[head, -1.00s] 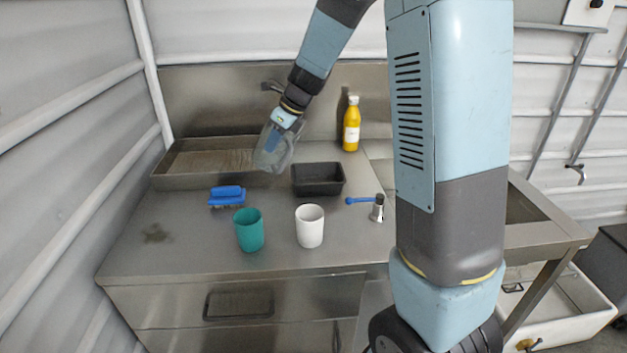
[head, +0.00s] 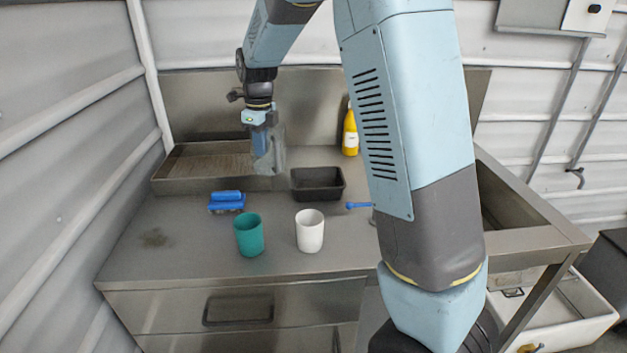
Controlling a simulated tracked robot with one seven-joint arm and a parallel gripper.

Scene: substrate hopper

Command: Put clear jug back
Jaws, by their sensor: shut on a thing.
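The clear jug (head: 279,158) is see-through and hard to make out against the steel. It hangs nearly upright in my gripper (head: 262,143), which is shut on it. Jug and gripper are at the back of the steel worktop, in front of the right end of a shallow metal tray (head: 165,186) and behind-left of a black bin (head: 318,194). I cannot tell whether the jug's base touches the worktop or is just above it.
A yellow bottle (head: 350,134) is at the back, partly behind my arm. A blue-handled tool (head: 358,205) is partly hidden.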

